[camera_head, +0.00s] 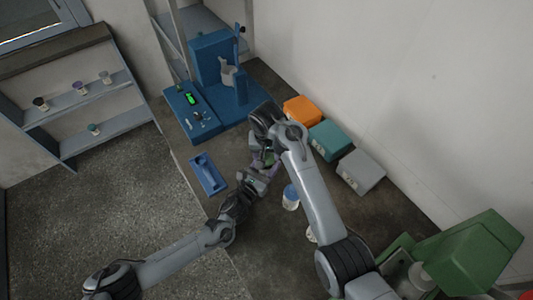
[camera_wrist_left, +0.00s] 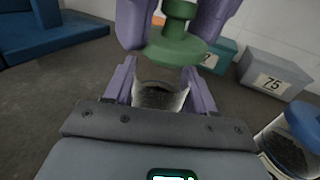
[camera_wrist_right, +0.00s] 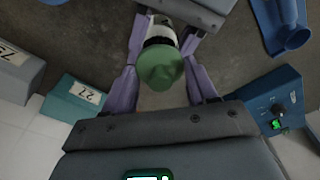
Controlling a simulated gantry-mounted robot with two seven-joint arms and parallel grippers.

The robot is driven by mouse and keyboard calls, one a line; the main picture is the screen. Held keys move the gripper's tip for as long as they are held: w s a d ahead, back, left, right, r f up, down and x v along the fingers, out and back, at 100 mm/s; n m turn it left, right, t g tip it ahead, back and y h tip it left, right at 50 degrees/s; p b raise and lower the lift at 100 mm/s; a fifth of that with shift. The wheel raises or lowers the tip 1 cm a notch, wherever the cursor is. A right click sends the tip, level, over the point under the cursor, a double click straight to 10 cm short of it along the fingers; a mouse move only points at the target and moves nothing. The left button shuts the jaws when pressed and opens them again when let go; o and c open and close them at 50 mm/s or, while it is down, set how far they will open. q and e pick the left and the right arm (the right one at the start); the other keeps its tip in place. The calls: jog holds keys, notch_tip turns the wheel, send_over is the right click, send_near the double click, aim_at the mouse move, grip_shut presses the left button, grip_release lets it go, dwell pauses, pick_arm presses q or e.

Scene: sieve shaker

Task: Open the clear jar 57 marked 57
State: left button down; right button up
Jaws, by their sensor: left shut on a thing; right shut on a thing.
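The clear jar (camera_wrist_left: 160,97) has dark grainy contents and sits upright between the purple fingers of my left gripper (camera_wrist_left: 160,90), which is shut on it. The green knobbed lid (camera_wrist_left: 176,48) is just above the jar, held by my right gripper (camera_wrist_right: 163,75), shut on it. In the left wrist view the lid looks apart from the jar's rim, with a small gap. In the right wrist view the lid (camera_wrist_right: 160,68) partly hides the jar and its white label; no number is readable. In the head view both grippers meet at the table's middle, and the arms mostly hide the jar.
A blue-lidded jar (camera_head: 291,197) stands close to the right arm. Orange (camera_head: 302,110), teal (camera_head: 330,140) and grey (camera_head: 360,171) bins line the wall. A blue shaker machine (camera_head: 217,60) stands at the back, with a blue tray (camera_head: 208,174) left of the grippers. A green machine (camera_head: 470,255) is front right.

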pick_arm(q)
jog(key=shift+f, duration=0.1)
pick_arm(e)
jog(key=shift+r, duration=0.1)
jog(key=shift+r, duration=1.9)
pick_arm(q)
jog(key=shift+c, duration=1.4)
grip_release()
